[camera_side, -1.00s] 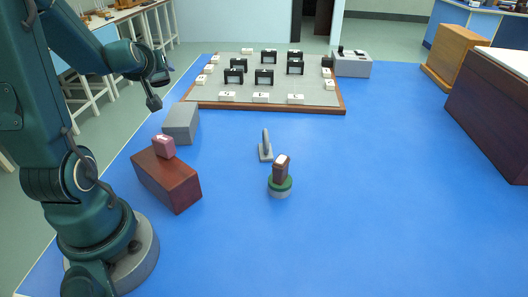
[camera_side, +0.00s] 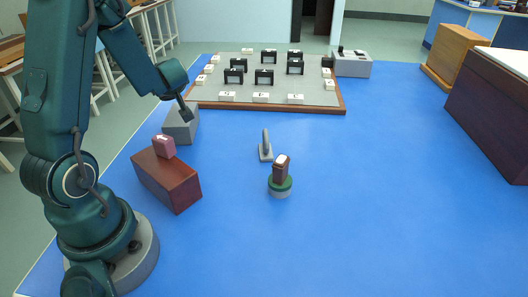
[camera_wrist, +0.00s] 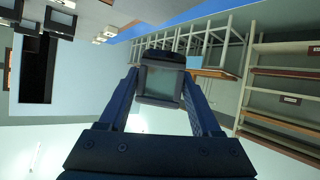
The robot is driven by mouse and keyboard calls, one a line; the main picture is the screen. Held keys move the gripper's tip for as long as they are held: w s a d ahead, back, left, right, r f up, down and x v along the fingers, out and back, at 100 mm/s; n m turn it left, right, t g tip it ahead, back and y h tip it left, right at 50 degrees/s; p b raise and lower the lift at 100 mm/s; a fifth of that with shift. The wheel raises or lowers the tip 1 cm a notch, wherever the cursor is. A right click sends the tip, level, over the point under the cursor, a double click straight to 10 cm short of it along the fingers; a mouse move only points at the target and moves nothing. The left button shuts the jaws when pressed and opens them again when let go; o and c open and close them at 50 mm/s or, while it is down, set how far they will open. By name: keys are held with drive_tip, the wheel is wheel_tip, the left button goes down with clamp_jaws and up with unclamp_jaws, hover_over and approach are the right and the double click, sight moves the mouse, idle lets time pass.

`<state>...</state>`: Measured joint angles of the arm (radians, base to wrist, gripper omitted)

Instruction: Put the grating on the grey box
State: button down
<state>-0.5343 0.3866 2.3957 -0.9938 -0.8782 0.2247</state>
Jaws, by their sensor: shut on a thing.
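My gripper (camera_side: 180,95) hangs over the grey box (camera_side: 180,127) at the left of the blue table. In the wrist view its two fingers (camera_wrist: 163,95) are shut on a small dark-framed square piece with a pale greenish pane, which looks like the grating (camera_wrist: 160,82). In the side view the held piece (camera_side: 186,115) is a small dark shape in front of the top of the grey box. I cannot tell whether it touches the box.
A reddish-brown box (camera_side: 168,182) with a pink block (camera_side: 164,147) stands nearer. A grey upright piece (camera_side: 265,147) and a brown block (camera_side: 281,168) on a round green-topped stand (camera_side: 280,189) are mid-table. A board (camera_side: 250,86) of black frames lies behind.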

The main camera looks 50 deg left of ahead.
drive_tip(key=shift+w+d+f, duration=0.15)
drive_tip(key=shift+w+f, duration=0.2)
drive_tip(key=shift+w, duration=0.2)
drive_tip(key=shift+w+d+f, duration=0.1)
drive_tip(key=shift+w+f, duration=0.2)
drive_tip(key=shift+w, duration=0.2)
drive_tip(key=shift+f, duration=1.95)
drive_tip(key=shift+f, duration=0.15)
drive_tip(key=shift+c, duration=0.3)
unclamp_jaws()
